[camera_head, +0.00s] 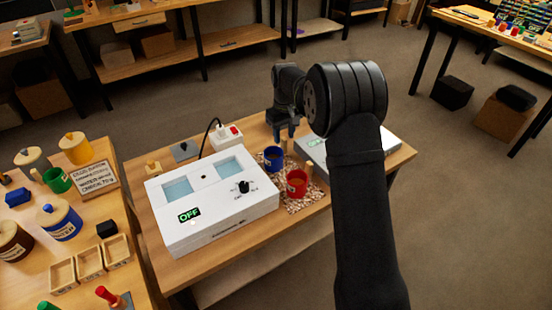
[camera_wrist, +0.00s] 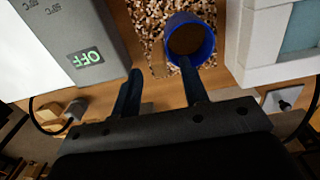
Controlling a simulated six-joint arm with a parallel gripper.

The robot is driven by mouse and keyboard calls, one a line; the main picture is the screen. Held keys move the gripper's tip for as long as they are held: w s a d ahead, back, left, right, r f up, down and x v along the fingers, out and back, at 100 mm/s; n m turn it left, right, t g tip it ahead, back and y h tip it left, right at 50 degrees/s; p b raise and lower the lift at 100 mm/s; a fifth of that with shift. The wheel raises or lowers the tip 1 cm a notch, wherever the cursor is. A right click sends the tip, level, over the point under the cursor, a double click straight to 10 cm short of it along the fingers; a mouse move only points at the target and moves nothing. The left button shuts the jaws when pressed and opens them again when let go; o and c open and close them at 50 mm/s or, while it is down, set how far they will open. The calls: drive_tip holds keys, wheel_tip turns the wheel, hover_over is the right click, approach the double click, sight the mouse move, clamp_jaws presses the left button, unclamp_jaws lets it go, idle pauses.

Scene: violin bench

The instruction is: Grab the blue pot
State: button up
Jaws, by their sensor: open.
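The blue pot (camera_head: 273,161) stands on a speckled mat (camera_head: 318,192) between the white box and the grey device. In the wrist view the blue pot (camera_wrist: 208,48) shows a round blue rim and brown contents. My gripper (camera_head: 284,137) points down just behind the pot in the head view. In the wrist view my gripper (camera_wrist: 160,68) is open, with nothing between its fingers. The right finger overlaps the pot's near rim; the left finger is well to the left of it. I cannot tell whether the finger touches the pot.
A red pot (camera_head: 297,185) stands on the same mat, in front of the blue pot. A white box (camera_head: 225,215) marked OFF is to the left, and a flat grey device (camera_head: 393,141) is to the right, partly behind my arm.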

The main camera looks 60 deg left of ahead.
wheel_tip(320, 180, down, 3)
drive_tip(key=shift+r, duration=0.15)
clamp_jaws()
